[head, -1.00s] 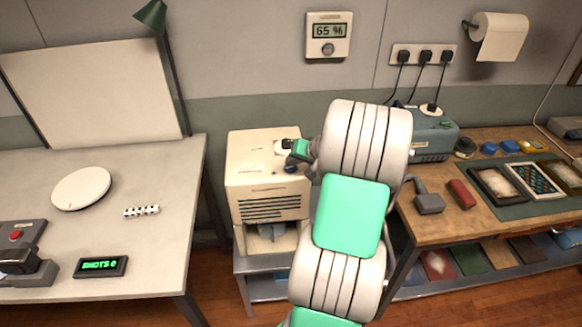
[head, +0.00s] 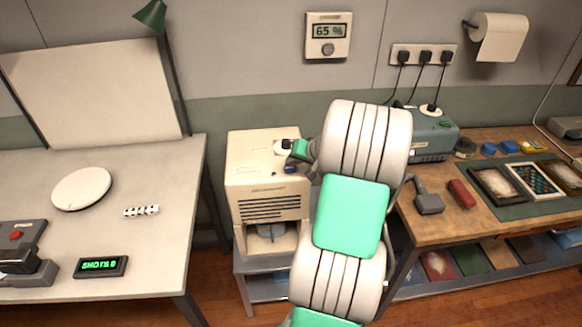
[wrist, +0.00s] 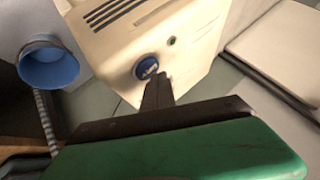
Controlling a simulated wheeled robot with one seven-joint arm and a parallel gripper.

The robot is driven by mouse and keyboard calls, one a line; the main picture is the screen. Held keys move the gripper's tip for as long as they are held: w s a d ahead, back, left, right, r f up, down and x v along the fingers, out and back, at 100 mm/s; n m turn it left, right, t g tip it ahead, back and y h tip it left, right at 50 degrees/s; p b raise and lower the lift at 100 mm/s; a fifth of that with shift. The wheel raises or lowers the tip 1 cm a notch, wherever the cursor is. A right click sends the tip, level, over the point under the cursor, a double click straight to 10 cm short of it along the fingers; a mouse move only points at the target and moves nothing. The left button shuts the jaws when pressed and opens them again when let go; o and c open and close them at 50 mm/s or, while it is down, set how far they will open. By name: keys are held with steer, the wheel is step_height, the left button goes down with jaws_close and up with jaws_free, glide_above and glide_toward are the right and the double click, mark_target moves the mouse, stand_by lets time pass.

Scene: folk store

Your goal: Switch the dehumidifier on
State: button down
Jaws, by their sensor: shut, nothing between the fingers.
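The dehumidifier (head: 268,178) is a cream box with dark vent slots on its front, standing on a low grey stand between two tables. On its top panel sits a blue knob (wrist: 146,68), which also shows in the head view (head: 291,169). A small green button or lamp (wrist: 172,41) is beside the knob; I cannot tell if it is lit. My gripper (wrist: 160,78) is shut and empty, with its dark fingertips close to the knob's edge in the wrist view. I cannot tell whether they touch it.
A wall display (head: 329,31) reads 65 %. A worktop (head: 130,215) is at left, and a wooden bench (head: 440,230) with frames and tools is at right. A blue funnel-like cup (wrist: 48,62) on a ribbed stem shows in the wrist view.

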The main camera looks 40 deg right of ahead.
mark_target(293, 169)
stand_by(0.4)
steer(key=shift+f+b, duration=0.5)
steer(key=shift+r, duration=0.45)
steer(key=shift+r+p, duration=0.1)
steer(key=shift+p, duration=0.2)
step_height(293, 169, up, 6)
steer(key=p, duration=0.3)
steer(key=shift+p, duration=0.4)
steer(key=shift+d, duration=0.1)
